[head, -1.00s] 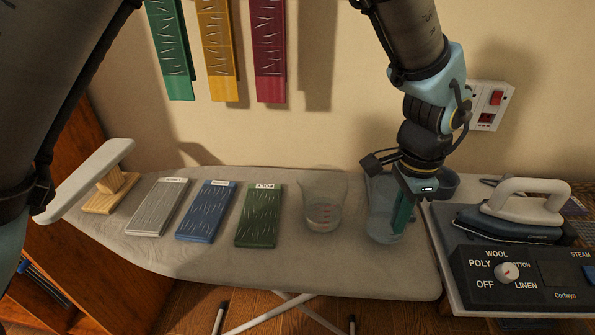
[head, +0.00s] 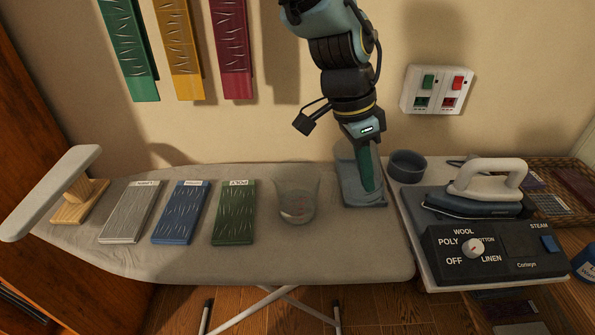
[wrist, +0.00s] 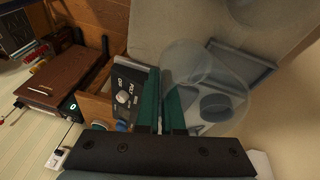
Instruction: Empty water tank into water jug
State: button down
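The clear bluish water tank (head: 357,190) is at the board's back right, at my gripper (head: 370,182). In the wrist view the tank (wrist: 205,70) is a see-through shape right of my green fingers (wrist: 162,100). The fingers are close together and appear shut on the tank's wall. I cannot tell whether its base touches the board. Its water level is not clear.
The iron (head: 485,190) rests on its station, with a dial panel (head: 495,258) in front. A dark bowl (head: 407,165) sits close to the tank's right. Grey, blue and green boards (head: 233,213) lie left of the jug. The wall is close behind.

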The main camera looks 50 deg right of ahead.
aim_at(340, 159)
jog(key=shift+w+a+r+g, duration=0.1)
jog(key=shift+w+r+g, duration=0.25)
jog(key=shift+r, duration=0.1)
jog(key=shift+w+a+r+g+h+b, duration=0.15)
jog(key=shift+w+g+b, duration=0.1)
jog(key=shift+b, duration=0.35)
jog(key=shift+w+a+g+h+b, duration=0.15)
jog(key=shift+w+g+b, duration=0.1)
jog(key=shift+b, duration=0.3)
jog(key=shift+w+a+r+g+h+b, duration=0.15)
jog(key=shift+w+r+g+h+b, duration=0.15)
jog(key=shift+w+r+g+b, duration=0.6)
jog(key=shift+a+f+g+b, duration=0.1)
jog(key=shift+f+g+b, duration=0.4)
jog(key=shift+b, duration=0.55)
jog(key=shift+w+g+h+b, duration=0.15)
jog(key=shift+g+h+b, duration=0.3)
jog(key=shift+b, duration=0.2)
jog(key=g+b, duration=0.1)
jog(key=g, duration=0.1)
jog(key=g+b, duration=0.1)
jog(key=shift+w+a+f+h+b, duration=0.15)
jog(key=shift+w+f+h+b, duration=0.1)
jog(key=shift+f+h+b, duration=0.1)
jog(key=shift+w+a+r+g+h+p, duration=0.15)
jog(key=shift+w+r+g+h+p, duration=0.2)
jog(key=shift+r+g, duration=0.5)
jog(key=shift+w+a+g, duration=0.1)
jog(key=shift+w+g, duration=0.25)
jog(key=shift+g, duration=0.2)
